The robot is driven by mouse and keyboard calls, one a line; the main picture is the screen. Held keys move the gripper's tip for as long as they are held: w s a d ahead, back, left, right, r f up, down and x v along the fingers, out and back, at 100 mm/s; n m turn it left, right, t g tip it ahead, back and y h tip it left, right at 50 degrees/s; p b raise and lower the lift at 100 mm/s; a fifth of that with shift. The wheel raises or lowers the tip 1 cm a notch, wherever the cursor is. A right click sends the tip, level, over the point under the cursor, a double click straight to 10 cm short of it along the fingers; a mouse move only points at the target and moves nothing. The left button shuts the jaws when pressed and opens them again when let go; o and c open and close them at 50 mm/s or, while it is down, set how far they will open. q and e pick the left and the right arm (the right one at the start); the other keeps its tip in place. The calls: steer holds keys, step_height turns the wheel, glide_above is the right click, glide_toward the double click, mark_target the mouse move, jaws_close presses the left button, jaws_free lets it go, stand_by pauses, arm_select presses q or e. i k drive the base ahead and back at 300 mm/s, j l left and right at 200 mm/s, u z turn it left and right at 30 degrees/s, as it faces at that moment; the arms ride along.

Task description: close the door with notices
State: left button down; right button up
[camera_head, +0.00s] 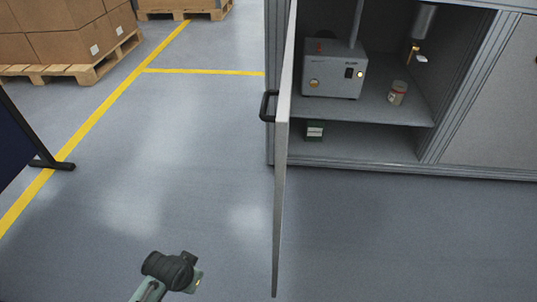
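The grey cabinet door (284,160) stands wide open, swung out toward me and seen nearly edge-on. Its black handle (268,106) sticks out on the left side. The door's faces are mostly turned out of sight, and I cannot make out any notices. Part of my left arm, with a dark rounded end (172,270), shows at the bottom, left of the door and apart from it. No fingers can be told apart there. My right gripper is not in view.
Pallets of cartons (65,40) stand at the upper left.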

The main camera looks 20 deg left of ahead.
mark_target(282, 119)
steer(key=j+z, duration=0.15)
steer(key=j, duration=0.5)
steer(key=k+j+z, duration=0.1)
steer(key=j, duration=0.55)
steer(key=l, duration=0.35)
